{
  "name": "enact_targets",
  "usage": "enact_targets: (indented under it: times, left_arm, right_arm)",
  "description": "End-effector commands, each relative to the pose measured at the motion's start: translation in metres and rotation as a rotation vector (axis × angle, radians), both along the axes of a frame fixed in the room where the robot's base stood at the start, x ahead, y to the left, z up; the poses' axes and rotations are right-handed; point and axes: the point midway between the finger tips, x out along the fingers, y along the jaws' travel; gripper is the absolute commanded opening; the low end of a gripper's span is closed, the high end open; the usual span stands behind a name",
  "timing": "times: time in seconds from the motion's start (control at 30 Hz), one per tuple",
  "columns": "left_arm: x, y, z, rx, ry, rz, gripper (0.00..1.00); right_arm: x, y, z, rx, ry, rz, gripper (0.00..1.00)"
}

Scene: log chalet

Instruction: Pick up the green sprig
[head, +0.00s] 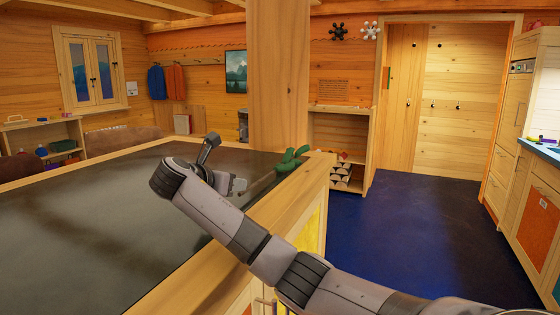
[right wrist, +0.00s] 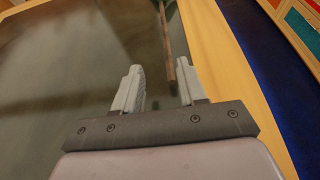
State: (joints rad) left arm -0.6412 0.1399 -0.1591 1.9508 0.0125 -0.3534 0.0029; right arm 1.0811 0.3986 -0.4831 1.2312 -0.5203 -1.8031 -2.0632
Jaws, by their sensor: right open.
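The green sprig (head: 291,160) lies on the dark top of the counter (head: 90,220), near its far right corner by the wooden post. Its leaves are green, and a thin brown stem runs back toward my right gripper (head: 238,186). In the right wrist view the brown stem (right wrist: 166,42) reaches down between the two open fingers of my right gripper (right wrist: 158,68), nearer the right finger. The leaves are mostly out of that view. I cannot tell whether either finger touches the stem. My left gripper is not in view.
A thick wooden post (head: 279,75) rises behind the sprig. The counter has a pale wooden edge (head: 272,205) on the right. Behind it stands a wooden shelf (head: 342,125) with firewood. The dark blue floor (head: 420,220) is clear, with kitchen cabinets at the right.

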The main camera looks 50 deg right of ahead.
Motion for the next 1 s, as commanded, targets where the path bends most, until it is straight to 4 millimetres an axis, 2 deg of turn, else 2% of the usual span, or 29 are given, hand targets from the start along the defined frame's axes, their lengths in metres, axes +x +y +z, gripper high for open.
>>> enact_targets:
  times: [0.43,0.77,0.9,1.0]
  left_arm:
    - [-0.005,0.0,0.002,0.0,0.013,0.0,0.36]
    - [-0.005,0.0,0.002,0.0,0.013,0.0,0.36]
    - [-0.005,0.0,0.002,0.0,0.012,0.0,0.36]
    - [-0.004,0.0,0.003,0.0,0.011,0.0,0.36]
  right_arm:
    - [0.006,-0.053,-0.025,0.0,0.001,-0.002,0.41]
    - [0.009,-0.06,-0.028,0.0,-0.001,0.0,0.41]
    - [0.009,-0.06,-0.028,0.0,-0.001,0.0,0.0]
    - [0.008,-0.06,-0.028,0.0,-0.001,0.0,0.0]
